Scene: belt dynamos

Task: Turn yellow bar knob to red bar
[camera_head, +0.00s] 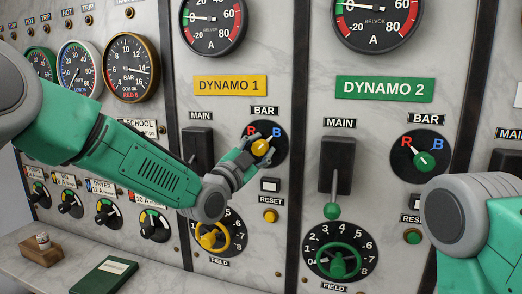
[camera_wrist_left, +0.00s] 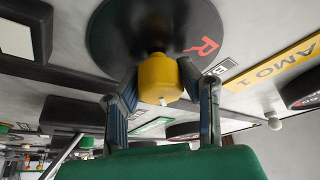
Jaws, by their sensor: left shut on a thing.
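The yellow bar knob (camera_head: 262,147) sits on the black round BAR dial (camera_head: 274,137) of the DYNAMO 1 panel, below a red R and a blue B. My left gripper (camera_head: 255,151) is shut on this knob. In the left wrist view, the fingers of the left gripper (camera_wrist_left: 160,82) stand on both sides of the yellow knob (camera_wrist_left: 157,76), with the black dial (camera_wrist_left: 140,22) behind and the R at right. A small white mark shows on the knob's near end. I cannot tell clearly which letter the knob points to. My right gripper is out of view.
DYNAMO 1's black MAIN lever (camera_head: 198,145) stands left of the dial, and a yellow field wheel (camera_head: 214,238) is below. The DYNAMO 2 panel has a green bar knob (camera_head: 424,160) and a green-tipped main lever (camera_head: 332,209). A green book (camera_head: 105,275) lies on the ledge.

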